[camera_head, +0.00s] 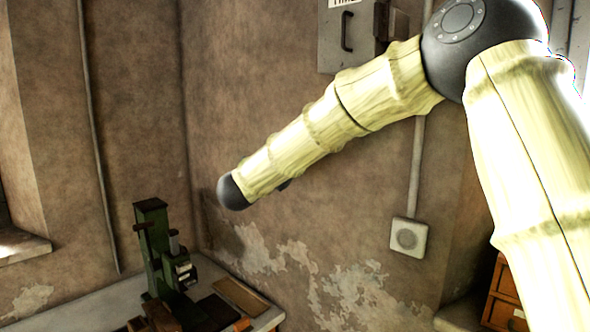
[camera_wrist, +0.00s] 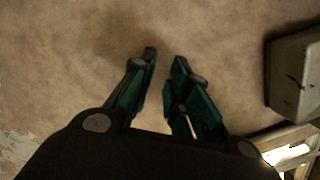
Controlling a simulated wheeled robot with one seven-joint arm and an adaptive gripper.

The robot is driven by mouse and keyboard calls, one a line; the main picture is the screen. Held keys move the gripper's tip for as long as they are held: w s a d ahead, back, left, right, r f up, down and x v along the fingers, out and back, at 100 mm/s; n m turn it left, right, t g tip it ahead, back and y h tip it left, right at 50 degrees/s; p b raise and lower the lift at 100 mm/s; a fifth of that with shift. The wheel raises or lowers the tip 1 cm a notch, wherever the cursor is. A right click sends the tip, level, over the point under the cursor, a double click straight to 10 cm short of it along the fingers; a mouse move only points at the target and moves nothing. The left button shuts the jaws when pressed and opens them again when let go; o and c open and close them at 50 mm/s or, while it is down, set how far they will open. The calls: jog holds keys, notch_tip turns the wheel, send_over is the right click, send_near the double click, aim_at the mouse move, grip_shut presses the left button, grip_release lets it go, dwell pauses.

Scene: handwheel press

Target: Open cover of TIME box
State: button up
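The TIME box (camera_head: 334,47) is a grey metal box on the wall at the top of the head view. Part of its white label shows at the picture's top edge. A dark handle (camera_head: 346,31) is on its front, and the cover looks shut. My arm hides the lower right part of the box. My gripper (camera_wrist: 164,56) shows in the wrist view, with its two green and black fingers apart by a narrow gap and nothing between them. It faces bare wall. The gripper is not visible in the head view.
A grey box-like thing (camera_wrist: 296,78) is at the right edge of the wrist view; I cannot tell which one. A green press (camera_head: 152,240) stands on a bench (camera_head: 95,312) at lower left. A pale wall unit (camera_head: 409,238) and wooden drawers (camera_head: 503,300) are at right.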

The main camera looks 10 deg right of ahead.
jog(key=shift+w+f+n, duration=0.2)
jog(key=shift+f+n, duration=0.3)
jog(key=shift+f, duration=0.65)
